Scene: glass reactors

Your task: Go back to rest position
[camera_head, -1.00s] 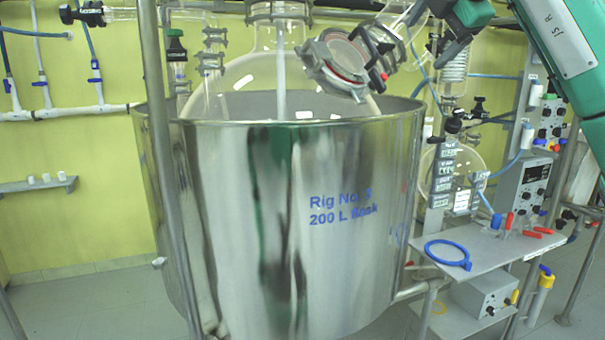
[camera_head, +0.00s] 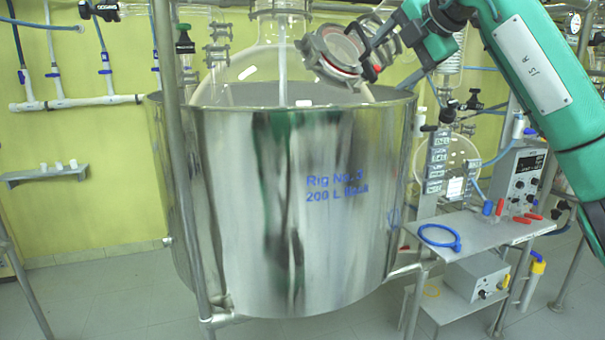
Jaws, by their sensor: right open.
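My right arm (camera_head: 545,80) comes in from the top right. Its gripper (camera_head: 388,32) is at the upper middle, open, beside the glass neck with the round, red-rimmed flange (camera_head: 332,52). Its fingertips are small and partly lost against the glass and clamps, so I cannot tell whether they touch it. The flange sits above the rim of the large steel vessel (camera_head: 290,210) marked as a 200 L rig. My left gripper is not in view.
A metal shelf (camera_head: 480,236) at the right holds a blue hose loop (camera_head: 439,238), red-handled items and a control box (camera_head: 520,178). An upright pole (camera_head: 180,180) stands before the vessel. The tiled floor (camera_head: 95,300) is clear at the left.

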